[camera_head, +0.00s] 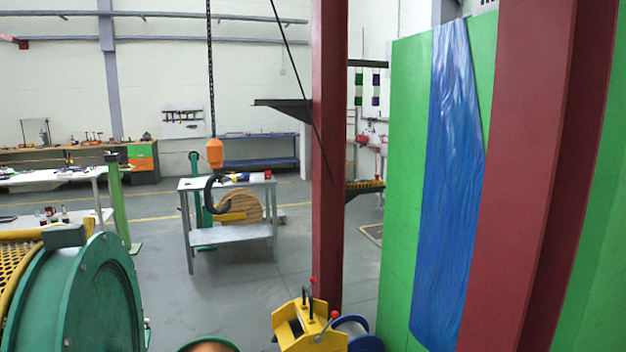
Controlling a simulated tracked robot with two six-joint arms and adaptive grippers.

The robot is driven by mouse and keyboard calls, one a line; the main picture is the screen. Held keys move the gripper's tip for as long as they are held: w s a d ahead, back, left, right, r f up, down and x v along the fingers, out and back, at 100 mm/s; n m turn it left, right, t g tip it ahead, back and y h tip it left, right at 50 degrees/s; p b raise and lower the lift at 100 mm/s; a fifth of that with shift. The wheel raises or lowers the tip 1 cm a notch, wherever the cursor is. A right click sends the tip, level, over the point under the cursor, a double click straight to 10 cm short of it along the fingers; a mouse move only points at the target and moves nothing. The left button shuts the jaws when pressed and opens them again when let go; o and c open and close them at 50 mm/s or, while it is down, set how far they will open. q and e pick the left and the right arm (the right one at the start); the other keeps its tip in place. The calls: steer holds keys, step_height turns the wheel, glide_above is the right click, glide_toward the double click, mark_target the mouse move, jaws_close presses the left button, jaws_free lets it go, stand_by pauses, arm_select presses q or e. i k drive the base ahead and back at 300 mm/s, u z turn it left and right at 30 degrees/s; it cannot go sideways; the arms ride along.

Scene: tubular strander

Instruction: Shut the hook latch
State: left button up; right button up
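A dark crane hook (212,198) hangs beneath an orange hook block (215,153) on a black chain (209,70), left of the picture's middle. The hook is in front of a grey table. Its latch is too small to make out clearly, so I cannot tell whether it is open or shut. A yellow piece shows by the hook's lower curve, but I cannot tell whether it belongs to the hook. Neither of my grippers is in view.
The grey table (232,234) stands behind the hook with a wooden reel (247,205) near it. A red column (328,150) rises right of the hook. A green drum (90,300) fills the lower left. A yellow machine (308,330) stands at bottom centre. Open floor lies between.

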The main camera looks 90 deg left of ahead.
mark_target(233, 177)
steer(key=z, duration=0.35)
steer(key=i, duration=0.55)
steer(key=u, duration=2.3)
steer(key=i, duration=0.3)
steer(key=u, duration=2.55)
steer(key=k, duration=0.25)
steer(key=u, duration=0.45)
steer(key=i, duration=1.3)
steer(key=z, duration=0.5)
